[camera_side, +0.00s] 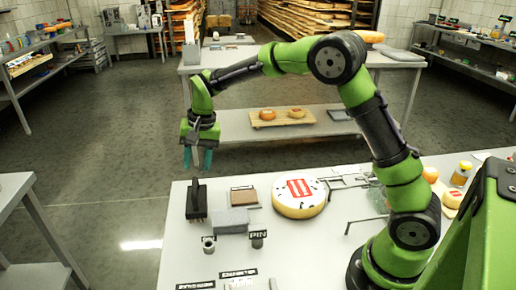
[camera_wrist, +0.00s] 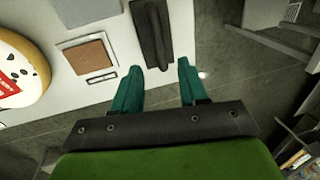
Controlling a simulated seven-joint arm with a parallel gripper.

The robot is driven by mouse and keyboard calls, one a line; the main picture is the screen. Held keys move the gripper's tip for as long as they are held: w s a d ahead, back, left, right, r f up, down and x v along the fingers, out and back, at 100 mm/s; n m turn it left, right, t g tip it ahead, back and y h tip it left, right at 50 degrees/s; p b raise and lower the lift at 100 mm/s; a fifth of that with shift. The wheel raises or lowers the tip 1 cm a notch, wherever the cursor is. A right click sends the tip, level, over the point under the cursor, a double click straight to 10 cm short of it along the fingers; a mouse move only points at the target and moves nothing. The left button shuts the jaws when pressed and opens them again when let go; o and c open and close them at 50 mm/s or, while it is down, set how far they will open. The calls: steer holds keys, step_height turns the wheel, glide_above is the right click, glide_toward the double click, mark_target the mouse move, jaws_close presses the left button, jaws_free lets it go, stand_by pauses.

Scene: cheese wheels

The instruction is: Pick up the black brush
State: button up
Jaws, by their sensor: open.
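The black brush (camera_side: 196,202) stands near the far left corner of the white table in the side view. In the wrist view the black brush (camera_wrist: 153,32) lies just ahead of the fingertips, at the table's edge. My gripper (camera_side: 197,159) hangs with its teal fingers pointing down, above and behind the brush. In the wrist view my gripper (camera_wrist: 160,72) has its two fingers apart with nothing between them. The brush is apart from the fingers.
A cheese wheel (camera_side: 299,194) with a red label sits right of the brush. A brown block (camera_side: 244,197) and a grey block (camera_side: 231,220) lie between them. A small cup (camera_side: 209,245) and a PIN holder (camera_side: 258,239) stand nearer. A second table (camera_side: 225,70) stands behind.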

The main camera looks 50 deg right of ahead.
mark_target(195, 183)
steer(key=f, duration=0.3)
steer(key=a+f, duration=0.1)
steer(key=f, duration=0.1)
steer(key=w+f, duration=0.1)
steer(key=f, duration=0.2)
steer(key=shift+w+a+f, duration=0.1)
steer(key=shift+a+f, duration=0.05)
steer(key=shift+f, duration=0.15)
jaws_close()
steer(key=shift+r, duration=0.1)
